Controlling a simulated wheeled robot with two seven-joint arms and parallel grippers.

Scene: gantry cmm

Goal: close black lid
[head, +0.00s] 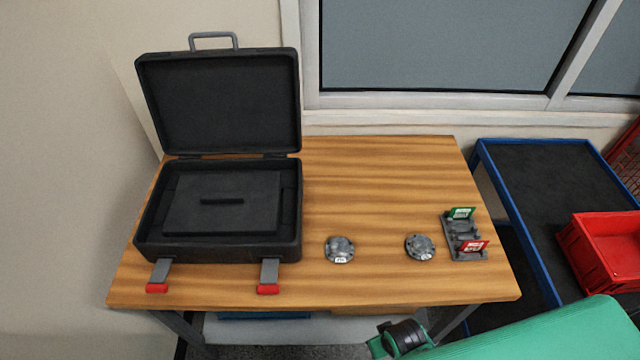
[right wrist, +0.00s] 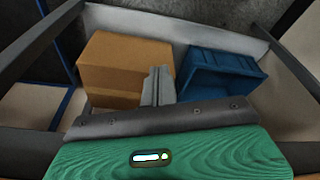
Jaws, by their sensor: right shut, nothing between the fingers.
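The black lid (head: 218,105) of a black case stands open in the head view, tipped back upright, with a grey handle (head: 214,40) on its top edge. The case body (head: 218,254) sits on the left of the wooden table. Inside it lies a flat dark panel (head: 245,220) with a slot-like bar. Two grey latches with red tips (head: 157,287) (head: 268,288) hang open at its front. My right gripper (right wrist: 160,72) shows in the right wrist view, shut and empty, away from the case. My left gripper is not in view.
Two round grey metal parts (head: 340,249) (head: 420,247) and a grey holder (head: 463,236) with green and red tags lie on the wooden table (head: 380,180). A blue-edged cart (head: 540,170) with a red crate (head: 603,255) stands right. A cardboard box (right wrist: 122,65) and blue bin (right wrist: 220,75) are below.

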